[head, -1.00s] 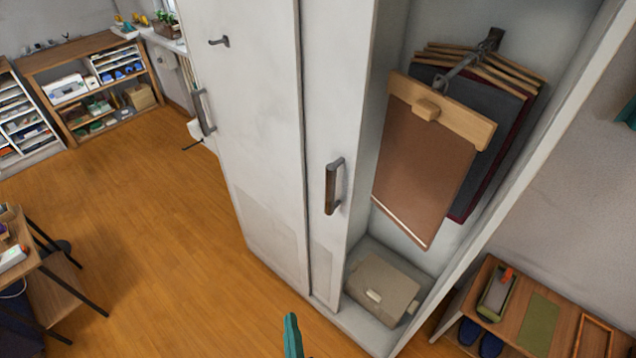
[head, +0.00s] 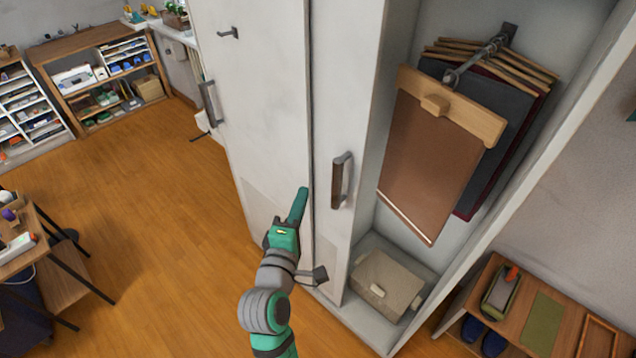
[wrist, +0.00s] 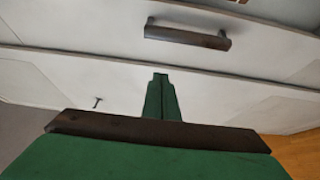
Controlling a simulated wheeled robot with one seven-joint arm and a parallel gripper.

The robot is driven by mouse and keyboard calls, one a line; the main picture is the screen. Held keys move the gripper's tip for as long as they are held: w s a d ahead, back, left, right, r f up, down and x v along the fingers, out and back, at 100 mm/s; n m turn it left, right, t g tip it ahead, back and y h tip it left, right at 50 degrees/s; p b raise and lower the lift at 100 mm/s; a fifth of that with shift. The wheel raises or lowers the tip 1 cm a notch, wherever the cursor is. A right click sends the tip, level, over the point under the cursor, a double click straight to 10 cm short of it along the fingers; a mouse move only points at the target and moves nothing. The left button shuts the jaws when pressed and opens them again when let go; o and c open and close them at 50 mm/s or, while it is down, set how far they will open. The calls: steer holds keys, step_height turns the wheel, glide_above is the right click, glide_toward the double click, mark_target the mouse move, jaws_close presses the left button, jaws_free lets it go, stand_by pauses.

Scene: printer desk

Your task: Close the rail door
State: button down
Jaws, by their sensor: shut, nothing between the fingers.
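The rail door (head: 345,70) is the white wardrobe panel with a dark bar handle (head: 341,180), beside the open hanging compartment (head: 405,160). The same handle (wrist: 187,38) shows in the wrist view, beyond the fingertips. My gripper (head: 303,190) is shut and empty, its green fingers pointing up in front of the wardrobe, a little left of the handle. The wrist view shows the closed fingertips (wrist: 160,76) apart from the handle. I cannot tell whether they touch the white panel behind them.
Clipboard-like boards (head: 430,165) hang on a rail inside the compartment, above a beige box (head: 385,285). A second white panel (head: 265,110) lies to the left. A low wooden bench (head: 570,320) stands at right. The wooden floor (head: 150,220) at left is mostly clear.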

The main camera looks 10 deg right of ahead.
steer(key=w+d, duration=0.6)
steer(key=d, duration=0.1)
stand_by(0.6)
